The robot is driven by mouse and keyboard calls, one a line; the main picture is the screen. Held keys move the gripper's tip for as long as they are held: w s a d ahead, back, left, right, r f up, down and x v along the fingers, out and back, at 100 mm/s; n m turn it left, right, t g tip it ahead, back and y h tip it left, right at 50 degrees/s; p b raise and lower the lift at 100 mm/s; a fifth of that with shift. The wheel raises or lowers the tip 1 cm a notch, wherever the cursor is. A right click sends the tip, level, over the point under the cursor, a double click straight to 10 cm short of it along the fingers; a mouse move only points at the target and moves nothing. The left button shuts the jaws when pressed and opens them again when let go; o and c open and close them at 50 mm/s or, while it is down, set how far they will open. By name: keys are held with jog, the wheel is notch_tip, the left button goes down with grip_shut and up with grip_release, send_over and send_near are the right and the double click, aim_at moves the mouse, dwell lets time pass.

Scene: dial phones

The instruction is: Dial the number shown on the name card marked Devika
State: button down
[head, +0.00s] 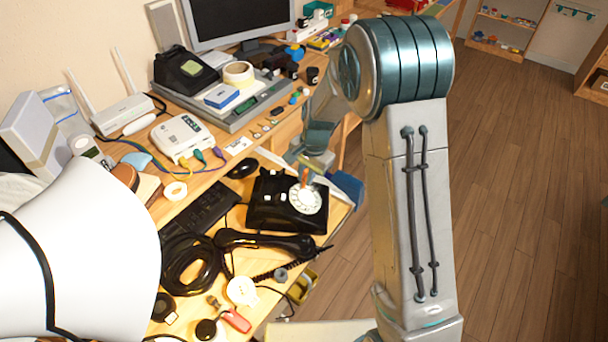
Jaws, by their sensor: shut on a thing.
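A black rotary phone (262,213) with a white dial (303,199) sits near the desk's right edge. Its cradle is empty, and a black handset (268,242) lies in front of it. My gripper (309,165) is above the far side of the dial, pointing down. It is shut on a thin orange stick (304,176), whose lower end is at or just above the dial; I cannot tell whether it touches. A small white card (238,144) lies on the desk farther back, its writing too small to read. I cannot make out the name Devika anywhere.
A second black phone (186,70) stands at the back left. A black keyboard (202,208), a mouse (242,168), a coiled black cable (190,263) and a white device (182,135) crowd the desk. Open wooden floor (520,180) lies to the right.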

jog(key=shift+w+d+f, duration=0.1)
jog(key=shift+d, duration=0.2)
jog(key=shift+d+f, duration=0.1)
jog(key=shift+d+f+b, duration=0.2)
jog(key=shift+d+b, duration=0.1)
jog(key=shift+d, duration=0.15)
jog(key=shift+s+d+f, duration=0.1)
jog(key=shift+s+d, duration=0.1)
jog(key=shift+d+r+p, duration=0.35)
jog(key=shift+r+p, duration=0.15)
jog(key=shift+r, duration=0.35)
notch_tip(320, 180, up, 6)
jog(key=d+p, duration=0.3)
jog(key=p, duration=0.1)
jog(key=shift+s+r, duration=0.2)
dwell(1.4)
